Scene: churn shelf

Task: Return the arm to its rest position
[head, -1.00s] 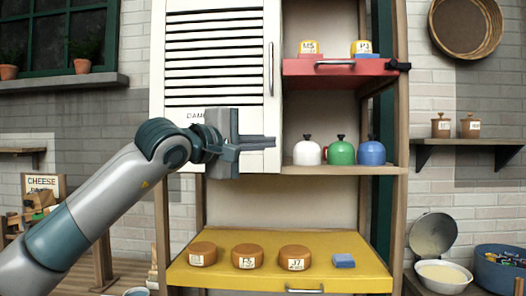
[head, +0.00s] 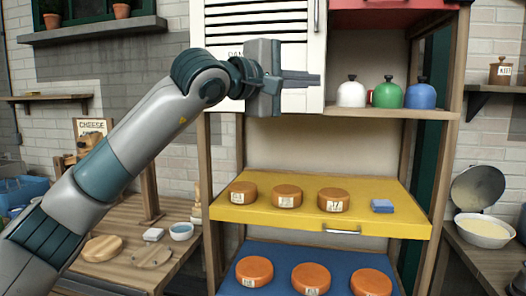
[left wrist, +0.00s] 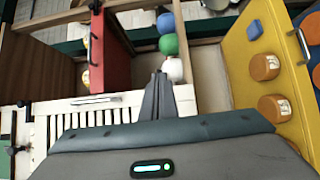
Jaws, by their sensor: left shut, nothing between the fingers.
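My left arm comes in from the left in the head view, raised in front of the shelf unit. My left gripper (head: 300,79) is shut and empty, its fingers pointing right in front of the white louvred door (head: 260,28). In the left wrist view the shut fingers (left wrist: 157,96) point towards the white bell-shaped pot (left wrist: 174,69), which they appear not to touch. My right gripper is in neither view.
White, green and blue pots (head: 386,94) stand on the middle shelf. Below, a yellow drawer (head: 380,215) holds several cheese wheels and a blue block (head: 382,206). A blue drawer (head: 240,284) with orange cheeses is lower. A wooden bench (head: 180,250) stands left.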

